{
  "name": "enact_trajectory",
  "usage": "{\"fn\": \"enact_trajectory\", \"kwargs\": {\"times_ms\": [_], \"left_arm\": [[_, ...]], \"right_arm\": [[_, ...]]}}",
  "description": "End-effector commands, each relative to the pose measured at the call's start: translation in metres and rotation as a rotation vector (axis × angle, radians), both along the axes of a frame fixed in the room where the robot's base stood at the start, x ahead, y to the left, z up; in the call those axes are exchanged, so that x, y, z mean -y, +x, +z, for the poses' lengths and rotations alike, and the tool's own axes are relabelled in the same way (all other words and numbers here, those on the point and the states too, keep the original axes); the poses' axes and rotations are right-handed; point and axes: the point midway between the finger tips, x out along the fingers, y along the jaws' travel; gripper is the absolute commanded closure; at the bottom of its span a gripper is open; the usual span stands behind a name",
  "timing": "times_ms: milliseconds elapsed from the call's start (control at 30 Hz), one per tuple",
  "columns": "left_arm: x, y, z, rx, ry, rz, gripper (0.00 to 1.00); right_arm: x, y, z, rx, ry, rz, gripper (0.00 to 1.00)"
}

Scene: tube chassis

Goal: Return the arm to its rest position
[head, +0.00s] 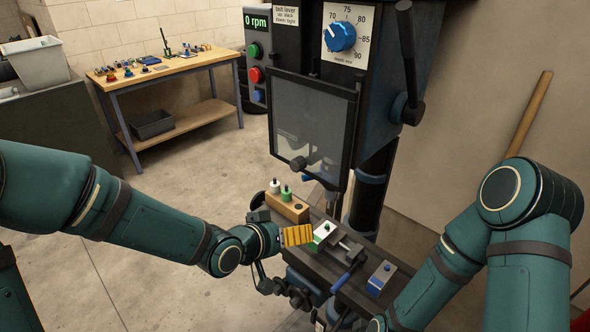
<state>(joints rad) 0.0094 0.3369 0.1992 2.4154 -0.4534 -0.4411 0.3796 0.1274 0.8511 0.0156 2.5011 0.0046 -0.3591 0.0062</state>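My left arm (130,215) comes in from the left and reaches over the front of the drill press table. My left gripper (268,240) is at its end, beside a yellow ribbed piece (297,235). I cannot tell whether the fingers are open, or whether they touch this piece. My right arm (520,210) comes in from the right and bends down towards the bottom edge. Its gripper is out of view.
The drill press has a guard (312,120), a depth dial (341,37) and a lever (408,60). A workbench (170,68) stands behind. The floor at left is clear.

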Motion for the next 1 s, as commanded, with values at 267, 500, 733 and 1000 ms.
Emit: {"fn": "enact_trajectory", "kwargs": {"times_ms": [267, 500, 733, 1000], "left_arm": [[-0.016, -0.014, -0.069, -0.165, 0.043, 0.047, 0.25], [-0.049, -0.08, -0.198, -0.515, 0.149, 0.123, 0.25], [-0.066, -0.134, -0.255, -0.714, 0.214, 0.148, 0.25], [-0.069, -0.142, -0.262, -0.739, 0.223, 0.151, 0.25]], "right_arm": [[0.001, 0.005, 0.0, 0.011, -0.002, -0.009, 0.52], [0.001, 0.005, 0.0, 0.011, -0.002, -0.009, 0.52], [0.001, 0.005, 0.0, 0.011, -0.002, -0.009, 0.52], [0.001, 0.005, 0.0, 0.011, -0.002, -0.009, 0.52]]}}
